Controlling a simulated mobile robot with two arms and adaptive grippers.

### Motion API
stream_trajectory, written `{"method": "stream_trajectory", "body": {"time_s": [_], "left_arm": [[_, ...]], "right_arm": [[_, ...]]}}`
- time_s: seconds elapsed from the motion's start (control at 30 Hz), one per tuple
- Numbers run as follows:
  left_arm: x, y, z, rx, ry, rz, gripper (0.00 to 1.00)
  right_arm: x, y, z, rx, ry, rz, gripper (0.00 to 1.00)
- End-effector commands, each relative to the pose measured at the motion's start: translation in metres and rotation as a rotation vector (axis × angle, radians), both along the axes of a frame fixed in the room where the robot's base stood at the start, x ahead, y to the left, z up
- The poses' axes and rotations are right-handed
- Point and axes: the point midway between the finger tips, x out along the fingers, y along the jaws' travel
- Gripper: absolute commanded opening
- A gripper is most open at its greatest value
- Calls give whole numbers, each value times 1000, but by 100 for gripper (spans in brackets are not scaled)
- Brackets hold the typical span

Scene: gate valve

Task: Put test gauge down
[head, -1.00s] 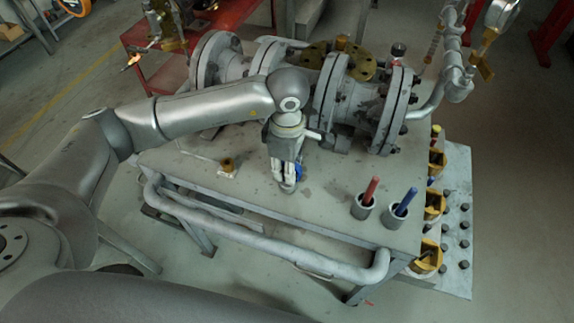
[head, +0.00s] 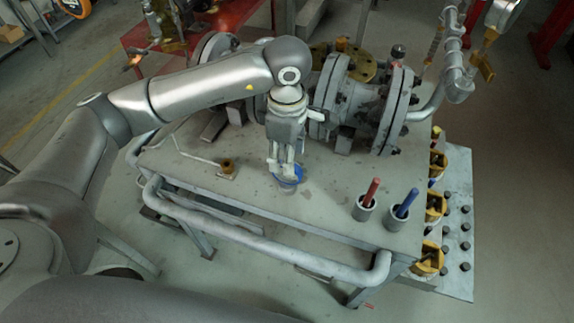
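My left gripper (head: 285,168) points down over the front middle of the grey table (head: 240,192). Its fingers are around a small round blue thing, which looks like the test gauge (head: 291,182). The gauge is at the fingertips, close to the tabletop; I cannot tell whether it touches the table. The fingers hide part of it. My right gripper is not in view.
A flanged valve assembly (head: 345,98) stands along the table's back. Two cups with a red handle (head: 372,190) and a blue handle (head: 405,203) stand to the right. A small brass fitting (head: 227,167) is left of the gripper. Tabletop between is clear.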

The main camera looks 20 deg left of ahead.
Motion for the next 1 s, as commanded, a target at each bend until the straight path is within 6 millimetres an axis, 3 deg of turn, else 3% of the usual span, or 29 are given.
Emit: {"method": "stream_trajectory", "body": {"time_s": [0.2,0.4,1.0], "left_arm": [[1,0,44,1,-3,-1,46],[0,0,63,0,0,0,46],[0,0,65,1,1,-1,46]], "right_arm": [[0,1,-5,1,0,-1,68],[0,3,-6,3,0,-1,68],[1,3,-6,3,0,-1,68]]}}
